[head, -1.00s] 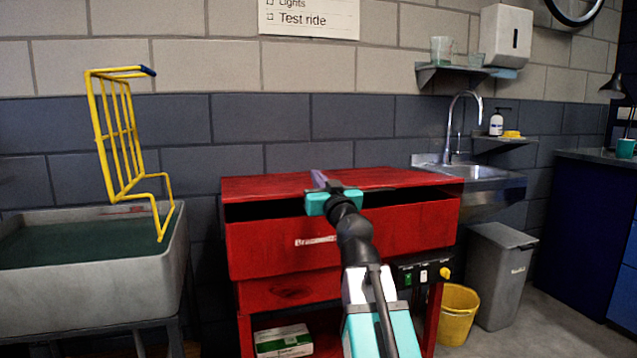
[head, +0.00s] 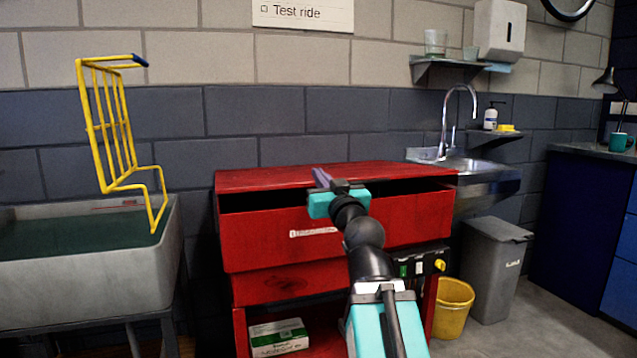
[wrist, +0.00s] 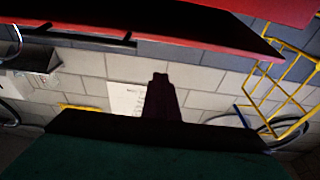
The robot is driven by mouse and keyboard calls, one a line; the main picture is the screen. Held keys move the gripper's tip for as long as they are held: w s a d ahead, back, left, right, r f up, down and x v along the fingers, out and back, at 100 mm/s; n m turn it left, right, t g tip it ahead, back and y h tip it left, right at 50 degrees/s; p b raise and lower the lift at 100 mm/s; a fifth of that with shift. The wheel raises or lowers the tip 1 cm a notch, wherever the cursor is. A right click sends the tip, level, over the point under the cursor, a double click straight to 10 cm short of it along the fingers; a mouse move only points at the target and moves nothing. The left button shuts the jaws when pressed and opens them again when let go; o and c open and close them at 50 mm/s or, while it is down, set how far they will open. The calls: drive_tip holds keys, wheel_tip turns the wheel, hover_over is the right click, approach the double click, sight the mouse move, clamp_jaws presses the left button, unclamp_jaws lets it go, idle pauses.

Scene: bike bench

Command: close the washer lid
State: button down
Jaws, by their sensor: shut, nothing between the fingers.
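A grey tub (head: 125,272) with a dark green inside stands at the left. A yellow wire frame (head: 112,130) with a blue grip rises upright over its right side; it also shows at the right of the wrist view (wrist: 285,90). It looks like a raised lid, but I cannot tell for sure. My gripper (head: 320,178) is shut and empty, in front of the red cabinet (head: 335,258) in the picture and well right of the wire frame. In the wrist view the shut fingers (wrist: 162,98) show dark against the wall.
The cabinet's upper front stands out below its top, leaving a dark gap. A steel sink (head: 470,168), grey bin (head: 492,270) and yellow bucket (head: 452,308) are to the right. Some floor (head: 540,310) is clear at the lower right.

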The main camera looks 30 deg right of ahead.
drive_tip(key=b+v, duration=0.3)
drive_tip(key=b, duration=0.2)
drive_tip(key=shift+s, duration=0.25)
idle(0.3)
